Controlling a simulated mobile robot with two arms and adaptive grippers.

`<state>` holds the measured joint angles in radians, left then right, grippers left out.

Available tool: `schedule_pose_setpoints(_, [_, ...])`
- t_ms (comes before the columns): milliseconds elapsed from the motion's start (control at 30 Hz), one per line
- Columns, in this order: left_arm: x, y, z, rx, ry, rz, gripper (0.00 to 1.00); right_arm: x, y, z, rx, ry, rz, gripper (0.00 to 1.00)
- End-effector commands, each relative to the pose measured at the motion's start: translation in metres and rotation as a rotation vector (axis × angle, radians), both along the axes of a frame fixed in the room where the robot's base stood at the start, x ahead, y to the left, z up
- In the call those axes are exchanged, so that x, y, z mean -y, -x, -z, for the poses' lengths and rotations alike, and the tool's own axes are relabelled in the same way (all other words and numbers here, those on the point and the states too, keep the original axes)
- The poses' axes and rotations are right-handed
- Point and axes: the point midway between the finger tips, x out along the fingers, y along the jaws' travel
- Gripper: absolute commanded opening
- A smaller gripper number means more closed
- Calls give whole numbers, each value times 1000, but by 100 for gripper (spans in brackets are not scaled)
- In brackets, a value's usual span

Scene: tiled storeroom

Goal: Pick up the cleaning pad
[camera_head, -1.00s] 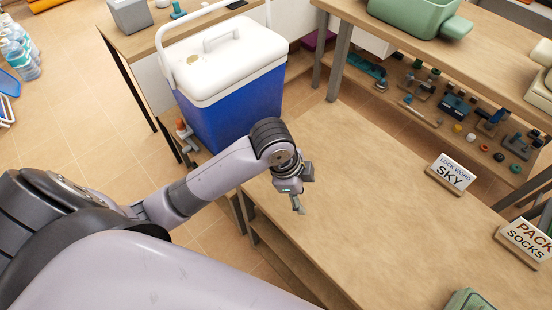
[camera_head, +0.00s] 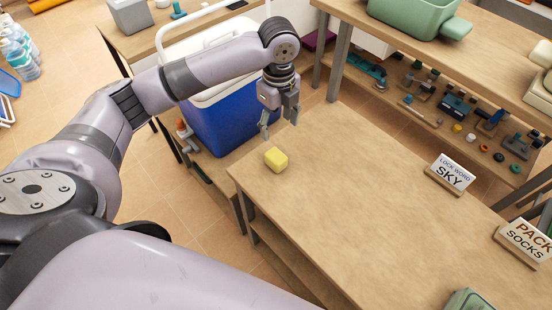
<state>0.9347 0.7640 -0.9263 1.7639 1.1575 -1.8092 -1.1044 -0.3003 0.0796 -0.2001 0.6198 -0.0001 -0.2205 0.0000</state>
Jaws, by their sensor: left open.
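A small yellow block, which looks like the cleaning pad (camera_head: 276,160), lies on the near left corner of the wooden table (camera_head: 350,190). My left gripper (camera_head: 279,130) points down with its fingers apart, above and slightly behind the pad. It is empty and does not touch the pad. My right gripper is not in view.
A blue cooler with a white lid (camera_head: 220,122) stands behind the table's left end, partly hidden by my left arm. Signs reading SKY (camera_head: 451,173) and PACK SOCKS (camera_head: 526,241) stand on the table's right side. The table's middle is clear.

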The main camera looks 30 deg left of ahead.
Motion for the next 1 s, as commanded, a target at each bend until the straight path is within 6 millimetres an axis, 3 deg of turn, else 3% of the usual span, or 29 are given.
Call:
schedule_pose_setpoints(300, [0,2,67,-3,0,-1,61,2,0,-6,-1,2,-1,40])
schedule_pose_setpoints(633, [0,3,94,-1,1,-1,61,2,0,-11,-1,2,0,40])
schedule_pose_setpoints(833, [-3,7,125,-1,1,-1,61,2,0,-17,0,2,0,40])
schedule_pose_setpoints(1000, [-3,6,138,2,0,-1,61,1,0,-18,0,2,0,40])
